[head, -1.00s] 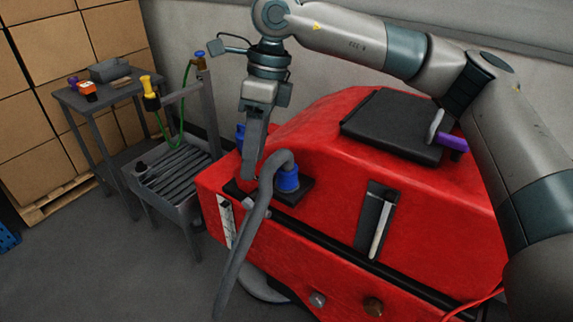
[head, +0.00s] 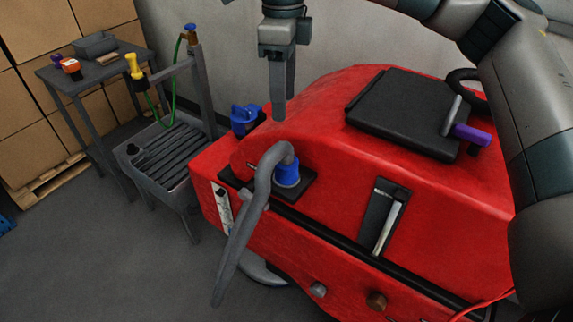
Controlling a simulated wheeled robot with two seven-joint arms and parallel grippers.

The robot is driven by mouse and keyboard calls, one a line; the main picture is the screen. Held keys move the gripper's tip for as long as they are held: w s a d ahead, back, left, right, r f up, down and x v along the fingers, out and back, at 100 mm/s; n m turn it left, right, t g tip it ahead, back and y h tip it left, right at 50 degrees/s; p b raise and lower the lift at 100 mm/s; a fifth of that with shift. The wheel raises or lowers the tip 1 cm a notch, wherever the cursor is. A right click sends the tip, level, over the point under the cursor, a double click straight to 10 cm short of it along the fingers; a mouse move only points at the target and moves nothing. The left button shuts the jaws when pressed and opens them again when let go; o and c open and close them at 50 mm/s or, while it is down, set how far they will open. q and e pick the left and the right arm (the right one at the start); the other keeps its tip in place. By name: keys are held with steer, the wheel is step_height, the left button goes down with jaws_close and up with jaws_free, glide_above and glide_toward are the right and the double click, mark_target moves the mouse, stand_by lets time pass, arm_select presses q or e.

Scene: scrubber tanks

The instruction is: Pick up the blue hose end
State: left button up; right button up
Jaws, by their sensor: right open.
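The blue hose end (head: 287,173) sits upright on a black plate on top of the red scrubber (head: 330,130), at its front left. A grey hose (head: 240,235) bends out of its top and hangs down over the machine's front. My right gripper (head: 279,118) points down above and behind the hose end, apart from it. Its jaws are open and empty, seen nearly edge-on, so the gap between the fingers hardly shows. My left gripper is not in view.
A blue cap-like part (head: 244,118) stands on the scrubber's back left. A black lid (head: 403,112) with a purple-handled latch (head: 472,135) lies at the right. A grey sink (head: 168,160) with a green hose and a small table (head: 95,75) stand at the left.

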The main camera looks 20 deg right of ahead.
steer(key=p, duration=0.5)
glide_above(287, 161)
steer(key=f, duration=1.1)
steer(key=shift+w+a, duration=0.2)
steer(key=shift+w, duration=0.05)
steer(key=shift+f, duration=0.4)
steer(key=shift+s+f+p, duration=0.1)
steer(key=shift+f+p, duration=0.25)
steer(key=shift+p, duration=0.05)
steer(key=shift+s+d+f+p, duration=0.15)
steer(key=shift+f+p, duration=0.6)
step_height(287, 161, down, 2)
steer(key=shift+f+p, duration=0.1)
steer(key=shift+p, duration=0.4)
steer(key=shift+f, duration=0.45)
